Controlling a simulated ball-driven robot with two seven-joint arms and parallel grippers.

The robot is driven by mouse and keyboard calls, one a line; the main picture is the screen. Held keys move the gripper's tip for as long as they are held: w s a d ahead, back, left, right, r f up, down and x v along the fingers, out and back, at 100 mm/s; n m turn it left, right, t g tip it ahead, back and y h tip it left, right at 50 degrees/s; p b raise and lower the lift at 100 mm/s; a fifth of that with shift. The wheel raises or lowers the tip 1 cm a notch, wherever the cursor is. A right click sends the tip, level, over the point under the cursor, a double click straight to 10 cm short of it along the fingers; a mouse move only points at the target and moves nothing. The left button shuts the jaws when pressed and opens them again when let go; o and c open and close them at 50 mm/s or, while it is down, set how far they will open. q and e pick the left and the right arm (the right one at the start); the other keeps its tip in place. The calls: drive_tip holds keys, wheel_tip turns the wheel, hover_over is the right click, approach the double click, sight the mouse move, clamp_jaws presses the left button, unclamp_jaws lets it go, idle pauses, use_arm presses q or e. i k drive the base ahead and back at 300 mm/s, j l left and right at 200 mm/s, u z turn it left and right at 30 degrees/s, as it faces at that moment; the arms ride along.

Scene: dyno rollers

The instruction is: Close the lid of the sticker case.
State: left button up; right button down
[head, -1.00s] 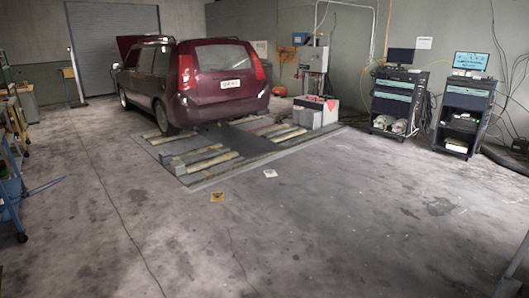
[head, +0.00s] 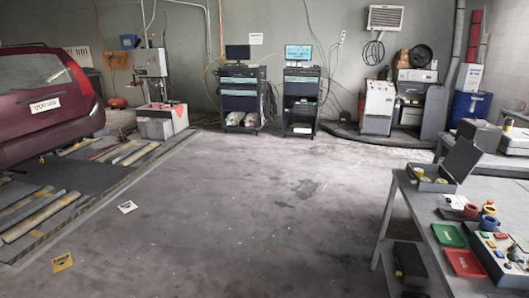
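An open dark grey case (head: 432,186), which looks like the sticker case, sits at the far left end of a workbench at the right of the head view. Its lid (head: 462,159) stands raised and tilted on the right side of the case. Small yellowish round items show inside it. Neither of my grippers is in view.
The workbench (head: 408,189) also holds a green tray (head: 449,235), a red tray (head: 464,262), a control box with buttons (head: 503,262) and small coloured cups.

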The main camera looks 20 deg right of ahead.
sight(464, 156)
drive_tip(key=i+l+z, duration=0.2)
drive_tip(key=i+z, duration=0.15)
drive_tip(key=i, duration=0.2)
drive_tip(key=i+z, duration=0.35)
drive_tip(key=i, duration=0.25)
drive_tip(key=i+j+z, duration=0.1)
drive_tip(key=i+z, duration=0.25)
drive_tip(key=i, duration=0.25)
